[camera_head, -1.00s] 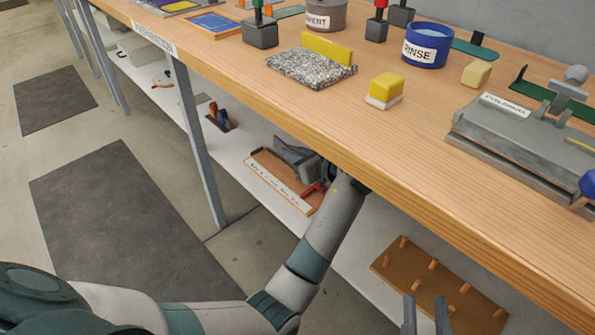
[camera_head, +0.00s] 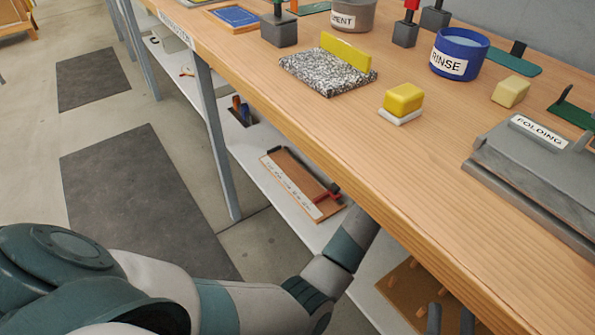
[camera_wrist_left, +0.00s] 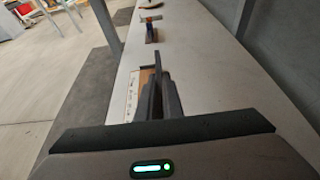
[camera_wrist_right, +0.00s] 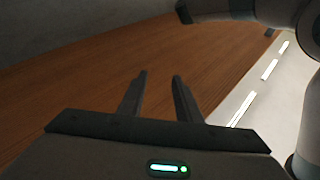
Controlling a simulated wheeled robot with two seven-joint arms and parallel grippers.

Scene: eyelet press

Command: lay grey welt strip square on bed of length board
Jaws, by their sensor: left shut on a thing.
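The length board (camera_head: 283,184) lies on the white shelf under the bench, a brown board with a pale marked scale along its near edge. A dark bar runs along its far side and a red part sits at its right end. It also shows in the left wrist view (camera_wrist_left: 134,96). My left gripper (camera_wrist_left: 158,88) is beside the board, its fingers close together on a thin dark grey piece, seemingly the grey welt strip; the fingers hide most of it. In the head view the bench hides this gripper. My right gripper (camera_wrist_right: 157,78) is open and empty; its fingertips show at the bottom in the head view (camera_head: 450,318).
The wooden bench top (camera_head: 340,130) overhangs the shelf (camera_head: 255,155). A steel leg (camera_head: 215,140) stands left of the board. A peg board (camera_head: 405,290) lies to the right. On the bench are a blue rinse pot (camera_head: 459,55), yellow blocks and a folding plate (camera_head: 535,170).

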